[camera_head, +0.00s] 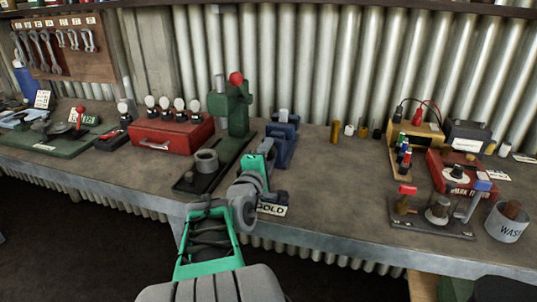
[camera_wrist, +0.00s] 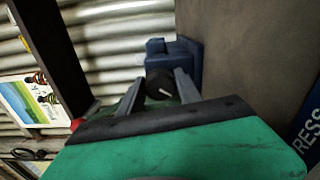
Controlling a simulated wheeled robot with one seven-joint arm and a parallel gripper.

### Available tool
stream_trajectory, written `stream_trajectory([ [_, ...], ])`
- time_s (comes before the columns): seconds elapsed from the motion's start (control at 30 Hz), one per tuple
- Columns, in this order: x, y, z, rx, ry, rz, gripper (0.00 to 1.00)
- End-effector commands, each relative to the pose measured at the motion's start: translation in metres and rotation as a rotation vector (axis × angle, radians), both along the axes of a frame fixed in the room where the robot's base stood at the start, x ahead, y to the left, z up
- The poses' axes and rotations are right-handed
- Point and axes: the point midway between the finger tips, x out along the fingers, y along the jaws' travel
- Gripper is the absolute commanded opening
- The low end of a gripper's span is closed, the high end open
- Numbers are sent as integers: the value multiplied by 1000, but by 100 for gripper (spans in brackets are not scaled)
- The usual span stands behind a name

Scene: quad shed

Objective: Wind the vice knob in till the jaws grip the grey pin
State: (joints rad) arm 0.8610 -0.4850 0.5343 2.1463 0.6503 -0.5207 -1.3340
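The blue vice (camera_head: 284,148) stands on the bench right of the green press. A pale grey pin (camera_head: 283,115) shows upright at its top; I cannot tell whether the jaws touch it. In the wrist view the vice (camera_wrist: 184,52) is beyond the fingers, and its round black knob (camera_wrist: 158,88) with a white mark faces me. My gripper (camera_wrist: 160,82) is open, with one grey finger on each side of the knob and small gaps visible. In the head view my gripper (camera_head: 268,152) is in front of the vice and hides the knob.
The green press (camera_head: 234,108) with a red ball stands close on the left. A red case (camera_head: 172,133) is farther left. A brass cylinder (camera_head: 335,132) and small pieces stand to the right. A lettered sign (camera_head: 273,209) lies at the bench's front edge, partly hidden by my arm.

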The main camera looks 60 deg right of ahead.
Motion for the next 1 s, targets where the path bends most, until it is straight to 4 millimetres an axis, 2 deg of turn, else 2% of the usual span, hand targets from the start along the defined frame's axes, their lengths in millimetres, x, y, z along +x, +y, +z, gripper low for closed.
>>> stream_trajectory([
  [0.03,0,0,0,0,0,0,46],
  [0.23,0,0,0,0,1,0,61],
  [0.5,0,3,0,0,1,1,61],
  [0.57,0,10,1,-1,1,3,61],
  [0.8,-7,58,1,-2,-1,7,61],
  [1.0,-12,77,0,-1,-1,2,61],
])
